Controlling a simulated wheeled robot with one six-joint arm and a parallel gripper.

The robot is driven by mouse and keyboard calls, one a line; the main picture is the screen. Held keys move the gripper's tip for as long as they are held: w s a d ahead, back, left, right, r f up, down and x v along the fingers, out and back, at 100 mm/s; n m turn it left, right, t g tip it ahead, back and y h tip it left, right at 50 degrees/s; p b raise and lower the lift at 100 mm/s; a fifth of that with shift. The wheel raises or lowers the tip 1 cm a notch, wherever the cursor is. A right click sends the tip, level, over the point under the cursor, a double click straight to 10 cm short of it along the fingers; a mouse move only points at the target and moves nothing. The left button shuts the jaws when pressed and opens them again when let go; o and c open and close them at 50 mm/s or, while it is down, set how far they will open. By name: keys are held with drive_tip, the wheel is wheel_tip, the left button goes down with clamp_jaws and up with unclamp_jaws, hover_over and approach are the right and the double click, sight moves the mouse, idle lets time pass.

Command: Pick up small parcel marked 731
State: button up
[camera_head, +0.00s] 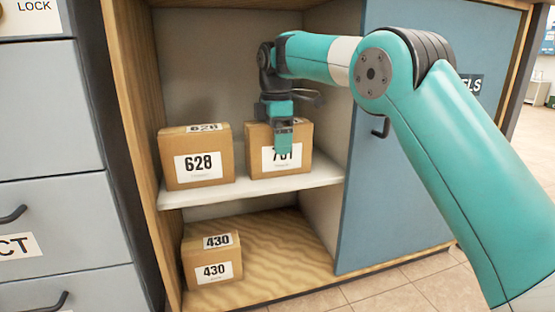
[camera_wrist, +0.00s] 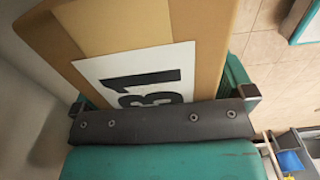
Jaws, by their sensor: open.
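The small parcel marked 731 (camera_head: 302,136) is a brown cardboard box standing upright on the white shelf, right of another parcel. My gripper (camera_head: 283,145) hangs in front of and over it, hiding the middle of its label in the head view. My gripper is open, with a finger seen near each side of the parcel. I cannot tell whether they touch it.
A parcel marked 628 (camera_head: 198,160) stands to the left on the same white shelf (camera_head: 250,188). A parcel marked 430 (camera_head: 212,258) sits on the wooden cabinet floor below. The blue door (camera_head: 385,200) is at the right, grey drawers (camera_head: 45,120) at the left.

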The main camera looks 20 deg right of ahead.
drive_tip(key=c, duration=1)
drive_tip(key=shift+r, duration=0.1)
drive_tip(key=shift+c, duration=0.5)
drive_tip(key=shift+r, duration=0.1)
